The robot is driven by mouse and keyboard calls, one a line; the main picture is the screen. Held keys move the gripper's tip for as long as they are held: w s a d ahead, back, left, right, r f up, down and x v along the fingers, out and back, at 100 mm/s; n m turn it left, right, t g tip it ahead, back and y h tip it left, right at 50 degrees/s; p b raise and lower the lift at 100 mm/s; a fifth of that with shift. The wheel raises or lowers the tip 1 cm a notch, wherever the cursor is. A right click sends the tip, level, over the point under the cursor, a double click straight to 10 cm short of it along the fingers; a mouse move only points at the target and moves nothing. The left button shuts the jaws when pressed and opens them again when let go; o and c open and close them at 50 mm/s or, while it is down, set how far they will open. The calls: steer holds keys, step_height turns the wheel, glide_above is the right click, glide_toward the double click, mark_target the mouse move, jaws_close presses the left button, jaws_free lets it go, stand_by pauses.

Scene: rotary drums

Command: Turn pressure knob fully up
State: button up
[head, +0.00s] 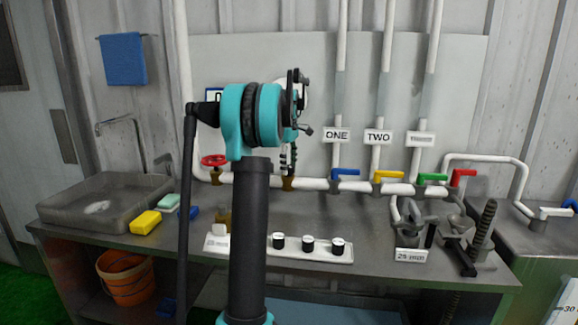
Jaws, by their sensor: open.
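A white knob panel (318,256) lies along the counter, with black-and-white knobs in a row: a left knob (278,241), a middle knob (308,244) and a right knob (338,247). My arm hides part of the panel's left side. A white label (216,244) at that end is too small to read, so I cannot tell which knob is the pressure knob. My gripper (300,105) is open, raised in front of the back board, well above the panel and apart from the knobs. My wrist partly hides it.
White pipes carry a red wheel valve (214,161) and blue (345,173), yellow (388,175), green (432,178) and red (463,175) levers. A sink (105,205) stands left. A clamp (480,235) stands right. Some counter between panel and pipes is clear.

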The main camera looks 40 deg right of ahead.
steer(key=shift+c, duration=0.4)
steer(key=c, duration=1.1)
steer(key=shift+m, duration=0.4)
steer(key=m, duration=0.3)
steer(key=shift+m, duration=0.4)
steer(key=m, duration=0.5)
steer(key=shift+w, duration=0.1)
steer(key=m, duration=0.5)
steer(key=shift+g, duration=0.3)
steer(key=m, duration=0.4)
steer(key=shift+d, duration=0.1)
steer(key=shift+m, duration=0.3)
